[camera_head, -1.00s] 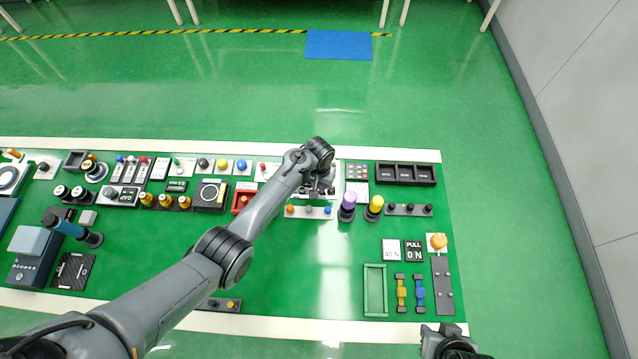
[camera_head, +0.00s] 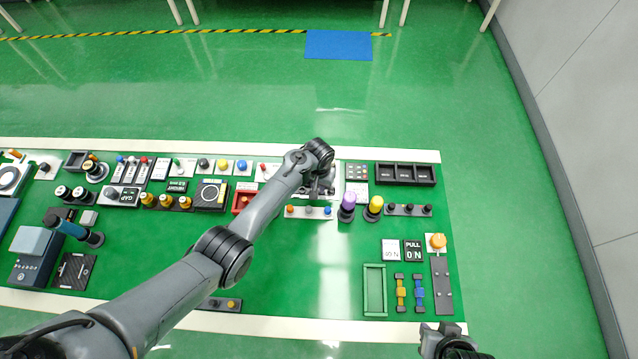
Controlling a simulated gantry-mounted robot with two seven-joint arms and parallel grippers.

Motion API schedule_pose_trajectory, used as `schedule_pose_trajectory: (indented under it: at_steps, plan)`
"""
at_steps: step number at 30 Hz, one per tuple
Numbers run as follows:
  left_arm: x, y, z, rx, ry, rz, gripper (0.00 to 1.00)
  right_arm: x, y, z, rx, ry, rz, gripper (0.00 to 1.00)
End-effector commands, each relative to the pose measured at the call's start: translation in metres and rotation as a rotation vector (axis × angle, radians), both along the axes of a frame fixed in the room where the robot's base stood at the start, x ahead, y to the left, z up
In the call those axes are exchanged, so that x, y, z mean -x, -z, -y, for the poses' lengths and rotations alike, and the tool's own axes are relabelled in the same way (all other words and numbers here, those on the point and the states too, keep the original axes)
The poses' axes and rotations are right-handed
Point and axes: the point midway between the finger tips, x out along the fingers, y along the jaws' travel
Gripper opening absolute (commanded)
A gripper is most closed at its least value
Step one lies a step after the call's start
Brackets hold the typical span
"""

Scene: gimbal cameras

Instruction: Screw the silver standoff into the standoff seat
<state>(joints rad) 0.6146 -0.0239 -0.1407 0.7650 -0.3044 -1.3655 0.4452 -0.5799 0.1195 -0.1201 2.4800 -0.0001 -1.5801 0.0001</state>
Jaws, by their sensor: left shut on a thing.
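My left arm reaches in from the lower left across the green table. My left gripper (camera_head: 319,188) is small and partly hidden under its own wrist, near the table's back edge. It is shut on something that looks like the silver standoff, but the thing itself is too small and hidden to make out. It is over a white plate (camera_head: 355,188) area behind a strip with orange, grey and blue knobs (camera_head: 309,212). The standoff seat cannot be told apart there. My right gripper (camera_head: 447,343) is at the bottom edge, off the table's front; its fingers are not clear.
A purple-topped post (camera_head: 348,201) and a yellow-topped post (camera_head: 374,205) stand just right of the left gripper. A black three-compartment tray (camera_head: 405,173) is at the back right. A green tray (camera_head: 375,291) lies at the front right.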

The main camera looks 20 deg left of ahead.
Motion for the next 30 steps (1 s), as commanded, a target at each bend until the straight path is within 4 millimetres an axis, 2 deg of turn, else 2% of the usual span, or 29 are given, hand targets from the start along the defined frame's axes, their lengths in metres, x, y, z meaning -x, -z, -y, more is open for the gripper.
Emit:
schedule_pose_trajectory:
  at_steps: [1,8,9,14,30]
  plan:
    - [0.0058,0.0069,-0.0009,-0.002,-0.002,-0.014,0.0,0.0,0.0006,0.0005,0.002,-0.001,0.0,0.31]
    - [0.006,0.0071,-0.0009,-0.002,-0.001,-0.014,0.0,0.0002,0.0009,0.0015,0.006,-0.004,0.0,0.31]
    - [0.006,0.0071,-0.0008,-0.002,-0.001,-0.014,0.22,0.0001,0.0008,0.0015,0.006,-0.004,0.0,0.31]
    - [0.006,0.0071,0.0,-0.001,0.0,-0.014,0.46,0.0001,0.0008,0.0015,0.005,-0.003,0.0,0.31]
    - [0.0039,0.004,0.0021,0.001,0.004,-0.009,0.47,0.0001,0.0002,-0.0006,-0.002,0.001,0.0,0.31]
